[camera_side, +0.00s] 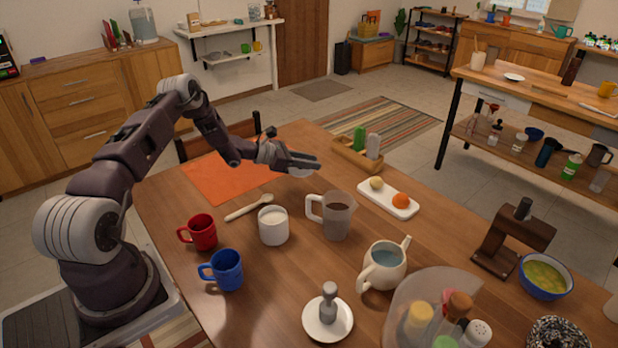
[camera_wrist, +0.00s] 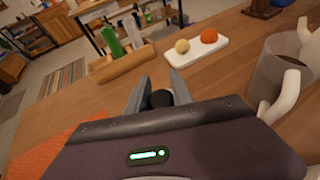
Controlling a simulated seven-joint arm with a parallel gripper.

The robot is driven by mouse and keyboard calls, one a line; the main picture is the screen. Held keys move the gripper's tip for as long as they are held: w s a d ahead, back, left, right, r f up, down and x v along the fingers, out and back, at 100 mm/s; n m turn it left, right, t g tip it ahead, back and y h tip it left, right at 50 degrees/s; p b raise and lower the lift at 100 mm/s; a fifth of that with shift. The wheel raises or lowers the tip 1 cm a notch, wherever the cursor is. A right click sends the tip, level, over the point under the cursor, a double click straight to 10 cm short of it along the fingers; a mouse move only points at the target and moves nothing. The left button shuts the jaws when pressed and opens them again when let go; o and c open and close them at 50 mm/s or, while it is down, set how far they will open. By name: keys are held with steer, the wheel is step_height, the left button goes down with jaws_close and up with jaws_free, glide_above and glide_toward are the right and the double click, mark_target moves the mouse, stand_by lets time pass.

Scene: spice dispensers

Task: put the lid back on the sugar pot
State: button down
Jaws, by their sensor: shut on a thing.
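The white sugar pot (camera_side: 273,238) stands upright and uncovered on the table in the side view, with white contents showing at its top. My gripper (camera_side: 303,164) is raised above the table, behind and a little right of the pot, its fingers pointing right. In the wrist view my gripper (camera_wrist: 160,88) has a small dark round piece, which looks like the knob of the lid (camera_wrist: 162,98), between its fingers. The rest of the lid is hidden, and in the side view I cannot make it out. The sugar pot is not in the wrist view.
A glass jug of brown liquid (camera_side: 337,219) stands close right of the pot. Red (camera_side: 203,233) and blue (camera_side: 228,271) mugs stand left of it, and a wooden spoon (camera_side: 248,208) lies behind. A white tray (camera_side: 372,199) with two round items lies farther right.

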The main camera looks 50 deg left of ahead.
steer(key=s+d+r+m+g+h, duration=0.25)
steer(key=s+d+r, duration=0.2)
steer(key=s, duration=0.45)
steer(key=s+d+r+m+g+h, duration=0.1)
steer(key=s+d+r+m+h, duration=0.15)
steer(key=s+d, duration=0.5)
step_height(320, 180, down, 7)
steer(key=s+a, duration=0.1)
steer(key=shift+s+a+r, duration=0.15)
steer(key=shift+s+r, duration=0.05)
steer(key=shift+s, duration=0.05)
steer(key=shift+f, duration=0.5)
stand_by(0.7)
steer(key=c, duration=1)
jaws_free()
steer(key=shift+c, duration=0.2)
steer(key=v, duration=0.7)
steer(key=shift+s, duration=0.1)
